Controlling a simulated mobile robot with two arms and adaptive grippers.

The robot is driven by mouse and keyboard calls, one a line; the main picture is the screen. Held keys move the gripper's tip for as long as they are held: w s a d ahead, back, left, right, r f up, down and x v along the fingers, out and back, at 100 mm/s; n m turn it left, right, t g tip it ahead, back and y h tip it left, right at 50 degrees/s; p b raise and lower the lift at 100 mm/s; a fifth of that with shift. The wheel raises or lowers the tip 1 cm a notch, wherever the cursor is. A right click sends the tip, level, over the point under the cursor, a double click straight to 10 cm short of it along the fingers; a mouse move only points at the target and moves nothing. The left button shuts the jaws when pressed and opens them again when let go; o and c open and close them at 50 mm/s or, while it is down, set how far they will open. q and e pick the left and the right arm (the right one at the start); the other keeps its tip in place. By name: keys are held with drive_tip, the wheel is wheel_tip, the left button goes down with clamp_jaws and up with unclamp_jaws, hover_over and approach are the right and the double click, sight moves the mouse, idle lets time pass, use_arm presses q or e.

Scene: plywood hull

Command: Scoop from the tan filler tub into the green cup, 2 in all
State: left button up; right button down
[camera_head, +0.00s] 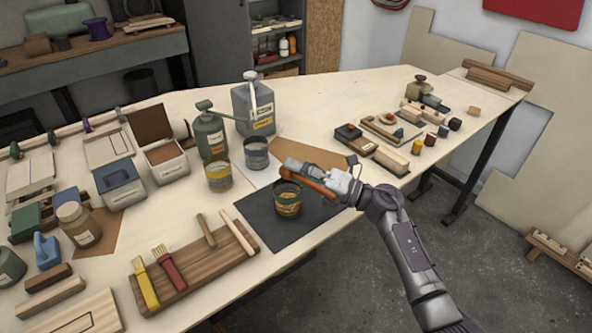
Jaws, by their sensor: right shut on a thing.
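The tub with tan filler (167,155) stands open on the left part of the bench, its brown lid raised at the back. The green cup (289,208), with a dark green rim and a tan, patterned side, stands upright on a dark mat. My right gripper (327,181) is shut on an orange scoop (318,187), just right of and above the cup. The scoop's head is over or just behind the cup's rim; I cannot tell whether it holds filler. The cup's contents are hard to make out. My left gripper is out of view.
A yellow-rimmed cup (218,179) and a grey cup (256,155) stand behind the mat, near a green bottle (210,137) and a grey can (254,108). A blue-lidded tub (121,185) is left of the filler tub. A brush board (205,268) lies in front.

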drive_tip(key=r+n+h+p, duration=0.1)
drive_tip(key=n, duration=0.2)
drive_tip(key=r+n+h+p, duration=0.1)
drive_tip(key=n+p, duration=0.1)
drive_tip(key=n, duration=0.1)
drive_tip(key=r+n+g+h+p, duration=0.1)
drive_tip(key=r+n+h, duration=0.1)
drive_tip(key=n, duration=0.1)
drive_tip(key=shift+s+a+r+n+p, duration=0.1)
drive_tip(key=shift+s+a+n+p, duration=0.2)
drive_tip(key=shift+a+n, duration=0.1)
drive_tip(key=n, duration=0.1)
drive_tip(key=r+n+h+p, duration=0.1)
drive_tip(key=n, duration=0.1)
drive_tip(key=shift+s+d+h, duration=0.1)
drive_tip(key=shift+h, duration=0.2)
drive_tip(key=shift+n+p, duration=0.3)
drive_tip(key=shift+p, duration=0.05)
drive_tip(key=shift+f, duration=0.1)
